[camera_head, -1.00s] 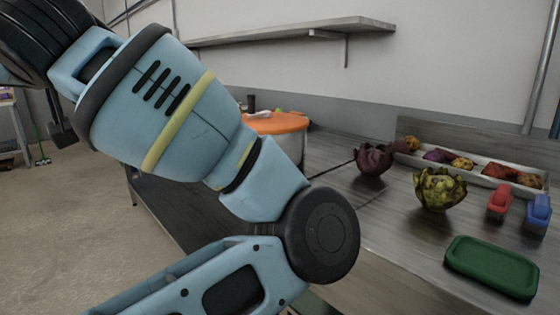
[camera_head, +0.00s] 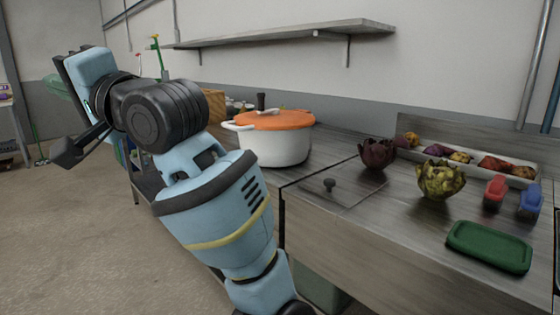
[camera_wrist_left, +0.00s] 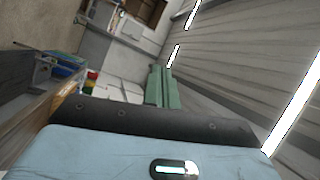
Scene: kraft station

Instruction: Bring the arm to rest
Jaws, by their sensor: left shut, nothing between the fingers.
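My left arm rises from the bottom of the head view, with its wrist raised at the left. My left gripper (camera_head: 57,88) is partly hidden behind the wrist; only a bit of its green fingers shows. In the left wrist view the green fingers of my left gripper (camera_wrist_left: 163,84) are together, with nothing between them. It is held in the air, away from the counter and touching nothing that I can see. My right gripper is not in view.
A shelf (camera_head: 300,33) hangs above.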

